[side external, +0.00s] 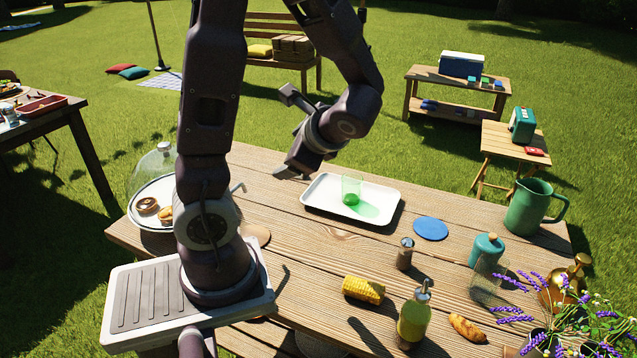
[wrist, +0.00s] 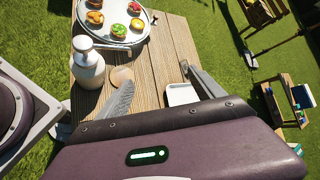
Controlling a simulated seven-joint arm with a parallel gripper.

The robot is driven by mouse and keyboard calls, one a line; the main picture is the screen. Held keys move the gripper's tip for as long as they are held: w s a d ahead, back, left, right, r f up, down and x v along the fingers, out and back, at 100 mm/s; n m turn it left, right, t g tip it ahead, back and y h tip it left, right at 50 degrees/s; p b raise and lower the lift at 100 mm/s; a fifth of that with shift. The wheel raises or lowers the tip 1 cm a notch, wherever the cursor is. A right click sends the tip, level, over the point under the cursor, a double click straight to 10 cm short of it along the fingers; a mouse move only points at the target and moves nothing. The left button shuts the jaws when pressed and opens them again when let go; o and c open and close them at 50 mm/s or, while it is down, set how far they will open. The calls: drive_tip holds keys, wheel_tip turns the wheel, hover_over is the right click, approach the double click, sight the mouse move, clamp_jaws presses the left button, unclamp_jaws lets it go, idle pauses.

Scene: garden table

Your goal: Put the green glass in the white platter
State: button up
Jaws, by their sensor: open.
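The green glass (side external: 352,187) is clear and green-tinted. It stands upright in the white platter (side external: 322,207), a shallow rectangular tray on the wooden table, and casts a green shadow on it. My gripper (side external: 290,172) is above and left of the platter, apart from the glass. In the wrist view my gripper (wrist: 160,90) has its two fingers spread with nothing held between them.
On the table (side external: 338,235) are a blue disc (side external: 430,228), a shaker (side external: 405,254), corn (side external: 364,289), an oil bottle (side external: 414,318), a teal canister (side external: 486,250) and a green pitcher (side external: 535,206). A domed pastry plate (side external: 140,216) stands left. Bare wood lies before the platter.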

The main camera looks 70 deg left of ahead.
drive_tip(key=s+d+r+n+t+h, duration=0.1)
drive_tip(key=d+r+n+t+h, duration=0.1)
drive_tip(key=d, duration=0.5)
drive_tip(key=d+r+n+t+h, duration=0.2)
drive_tip(key=d+t+h, duration=0.1)
drive_tip(key=d, duration=0.4)
drive_tip(key=s+d+r+n+t+h, duration=0.1)
drive_tip(key=d+r+n+t+h, duration=0.1)
drive_tip(key=d+h, duration=0.3)
drive_tip(key=shift+s+d+r+n+t, duration=0.3)
drive_tip(key=shift+d+r+n+t, duration=0.1)
drive_tip(key=shift+d, duration=0.6)
